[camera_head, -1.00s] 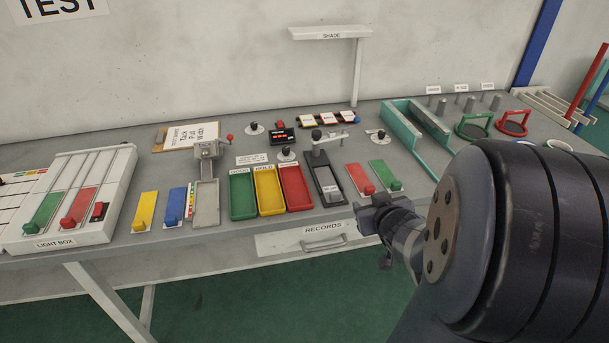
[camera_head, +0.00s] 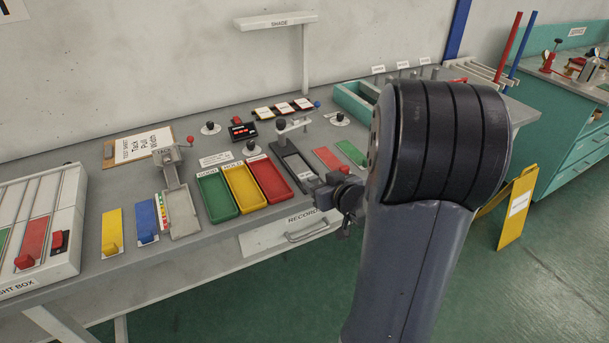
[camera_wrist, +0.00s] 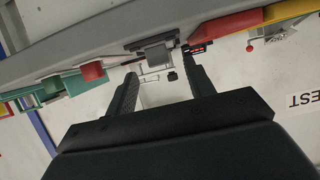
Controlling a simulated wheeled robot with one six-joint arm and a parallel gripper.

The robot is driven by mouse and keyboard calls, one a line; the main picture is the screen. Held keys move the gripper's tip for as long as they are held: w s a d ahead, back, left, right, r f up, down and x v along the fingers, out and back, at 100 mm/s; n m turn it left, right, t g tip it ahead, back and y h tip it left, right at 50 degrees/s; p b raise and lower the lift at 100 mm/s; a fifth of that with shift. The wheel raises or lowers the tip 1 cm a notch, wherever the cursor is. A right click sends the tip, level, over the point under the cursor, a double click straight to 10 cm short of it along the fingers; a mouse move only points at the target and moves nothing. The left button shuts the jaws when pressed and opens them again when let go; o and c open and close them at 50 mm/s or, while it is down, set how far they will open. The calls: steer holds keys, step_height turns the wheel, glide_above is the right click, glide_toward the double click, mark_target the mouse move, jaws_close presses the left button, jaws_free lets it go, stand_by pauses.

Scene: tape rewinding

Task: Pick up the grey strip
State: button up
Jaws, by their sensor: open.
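What looks like the grey strip lies in a dark lever fixture (camera_head: 292,158) on the bench, between the red tray and the red strip. Its grey end block (camera_wrist: 155,53) shows in the wrist view, ahead of and between my fingers. My gripper (camera_wrist: 160,76) is open with nothing between its fingers, and it appears short of the block. In the head view my gripper (camera_head: 338,192) is at the bench's front edge, by the fixture's near end. My arm and gripper hide part of that end.
Green (camera_head: 216,197), yellow (camera_head: 243,188) and red (camera_head: 270,179) trays stand left of the fixture. A red strip (camera_head: 327,158) and green strip (camera_head: 351,153) lie to its right. A records drawer (camera_head: 285,232) is below. A yellow floor sign (camera_head: 517,210) stands at the right.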

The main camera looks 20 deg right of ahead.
mark_target(313, 177)
steer(key=x, duration=0.4)
steer(key=shift+r, duration=0.1)
jaws_close()
stand_by(0.3)
